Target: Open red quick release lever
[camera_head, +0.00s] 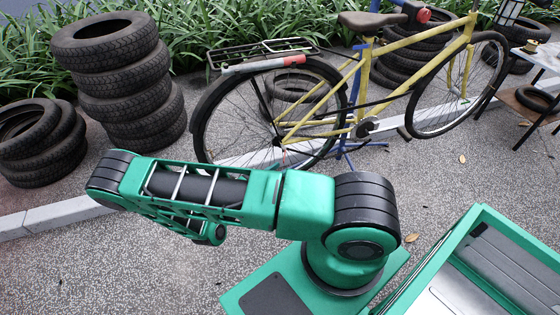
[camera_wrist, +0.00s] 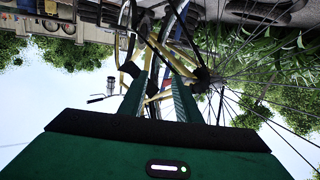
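A yellow bicycle (camera_head: 372,100) stands upright with its rear wheel toward my arm. I cannot pick out a red quick release lever for certain. A faint reddish mark shows by the rear hub (camera_head: 281,142), too small to identify. The wrist view looks up at the bicycle, inverted, with a dark hub and spokes (camera_wrist: 203,76) just right of my fingers. My gripper (camera_wrist: 163,72) has its two green fingers apart and nothing between them but distant frame parts. In the head view my gripper is hidden behind my arm.
Stacked tyres (camera_head: 125,85) and a lower tyre pile (camera_head: 42,145) stand at the left. A blue stand (camera_head: 357,85) is at the bicycle's middle. A red-ended bar (camera_head: 262,64) lies along the rear rack. A table (camera_head: 540,58) is at the right. Paving before the wheel is clear.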

